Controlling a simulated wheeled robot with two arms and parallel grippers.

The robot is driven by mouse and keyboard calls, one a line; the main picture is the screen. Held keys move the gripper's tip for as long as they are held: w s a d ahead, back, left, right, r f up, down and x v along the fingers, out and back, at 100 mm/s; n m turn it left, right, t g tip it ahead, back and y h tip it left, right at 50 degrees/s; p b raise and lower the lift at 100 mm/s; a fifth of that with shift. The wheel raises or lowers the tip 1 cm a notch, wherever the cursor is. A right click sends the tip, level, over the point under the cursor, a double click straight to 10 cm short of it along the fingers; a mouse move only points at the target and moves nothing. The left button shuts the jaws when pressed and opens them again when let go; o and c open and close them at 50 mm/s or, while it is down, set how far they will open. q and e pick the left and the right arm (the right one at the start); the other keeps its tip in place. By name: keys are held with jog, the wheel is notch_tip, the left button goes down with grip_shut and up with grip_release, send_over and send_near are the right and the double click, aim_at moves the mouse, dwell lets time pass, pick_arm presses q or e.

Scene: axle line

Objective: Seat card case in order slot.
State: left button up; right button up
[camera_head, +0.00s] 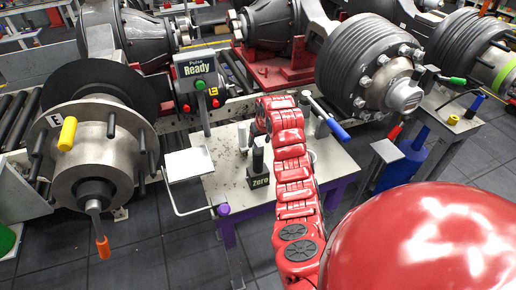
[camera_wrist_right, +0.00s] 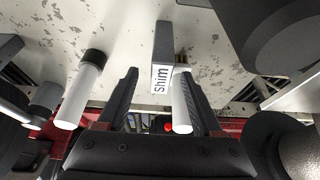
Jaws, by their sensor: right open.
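I cannot pick out the card case or the order slot for sure. My right arm reaches over the grey table, and its gripper (camera_head: 262,120) is at the far part of the tabletop, mostly hidden by my own wrist. In the right wrist view the right gripper (camera_wrist_right: 163,88) is open, with its two black fingers apart. A dark upright piece with a white "Shim" label (camera_wrist_right: 161,78) shows between the fingers; I cannot tell whether they touch it. A white cylinder (camera_wrist_right: 181,108) is close by the right finger. My left gripper is not in view.
On the table (camera_head: 225,150) stand a dark "Zero" block (camera_head: 259,178) and a blue-handled tool (camera_head: 330,122). A "Pulse Ready" panel (camera_head: 195,72) rises behind. A white plate (camera_head: 188,163) juts out at left. Large hubs (camera_head: 90,150) flank both sides. A black-capped white cylinder (camera_wrist_right: 82,92) stands left of the fingers.

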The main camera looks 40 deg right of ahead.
jog(key=shift+p+x, duration=0.45)
jog(key=shift+x, duration=1)
grip_shut()
